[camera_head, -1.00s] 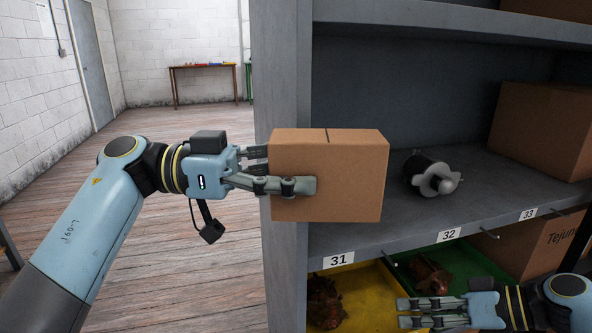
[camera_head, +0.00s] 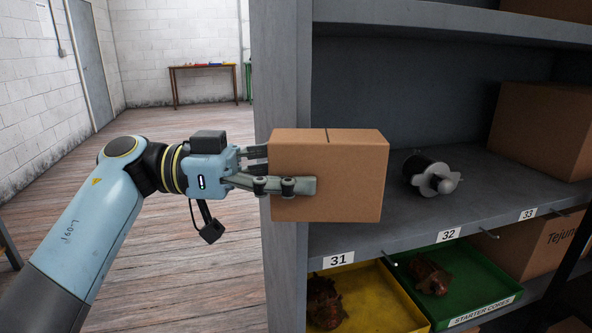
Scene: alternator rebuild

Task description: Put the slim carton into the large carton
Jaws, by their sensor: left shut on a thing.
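A slim brown carton (camera_head: 345,173) is held upright in the air in front of the shelf's left post. My left gripper (camera_head: 291,177) is shut on its left part, with one finger across the near face. A larger brown carton (camera_head: 541,128) stands at the right on the middle shelf; whether its top is open cannot be told. Another carton with printed letters (camera_head: 533,246) is on the lower shelf at the right. My right gripper is out of view.
A dark grey part with a light flange (camera_head: 432,177) lies on the middle shelf (camera_head: 400,223), between the cartons. Below are a yellow tray (camera_head: 384,301) and a green tray (camera_head: 487,284) with brown parts. Shelf hooks stick out near the labels.

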